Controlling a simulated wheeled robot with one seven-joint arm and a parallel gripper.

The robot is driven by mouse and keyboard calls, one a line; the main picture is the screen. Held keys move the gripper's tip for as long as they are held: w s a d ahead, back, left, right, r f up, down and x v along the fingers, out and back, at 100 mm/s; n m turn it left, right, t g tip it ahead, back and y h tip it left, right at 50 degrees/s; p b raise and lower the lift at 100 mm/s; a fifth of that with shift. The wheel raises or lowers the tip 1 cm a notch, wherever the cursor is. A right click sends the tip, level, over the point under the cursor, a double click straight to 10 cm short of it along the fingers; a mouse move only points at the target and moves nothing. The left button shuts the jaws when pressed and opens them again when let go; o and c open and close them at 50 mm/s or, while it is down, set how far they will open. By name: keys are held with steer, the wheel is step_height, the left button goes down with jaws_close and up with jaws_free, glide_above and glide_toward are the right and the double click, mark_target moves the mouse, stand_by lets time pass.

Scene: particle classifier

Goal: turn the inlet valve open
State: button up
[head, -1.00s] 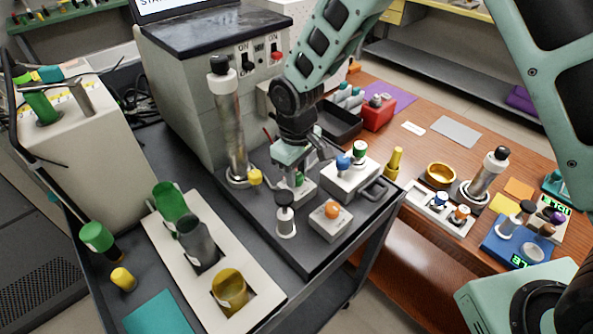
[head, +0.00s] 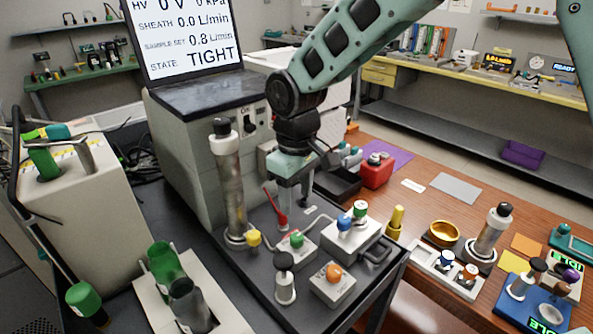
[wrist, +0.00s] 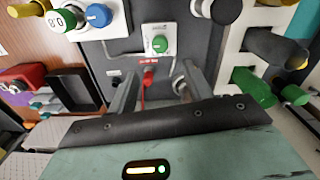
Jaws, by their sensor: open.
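A red lever (head: 276,208), which I take to be the inlet valve handle, stands on the dark cart top behind a small white block with a green knob (head: 296,239). In the wrist view the red lever (wrist: 147,76) shows between my fingers, with a red label by its base and the green knob (wrist: 159,44) beyond it. My gripper (head: 294,198) points down just right of and above the lever. It is open and empty. The fingers (wrist: 158,88) flank the lever without visible contact. The lever's pivot is hard to make out.
A metal column (head: 228,185) with a black cap stands left of my gripper. A box with blue and green knobs (head: 352,238) is at right, and a black-knobbed post (head: 285,280) and an orange-knobbed block (head: 333,285) are in front. The screen (head: 188,38) reads STATE TIGHT.

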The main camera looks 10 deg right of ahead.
step_height(320, 180, up, 6)
steer(key=shift+r, duration=0.15)
stand_by(0.3)
steer(key=s+d+f, duration=0.1)
steer(key=s+d, duration=0.2)
steer(key=s, duration=0.9)
steer(key=s+d+f+m, duration=0.1)
steer(key=s+d+f, duration=0.1)
steer(key=s, duration=1.1)
steer(key=shift+d+y, duration=0.3)
steer(key=shift+d, duration=0.5)
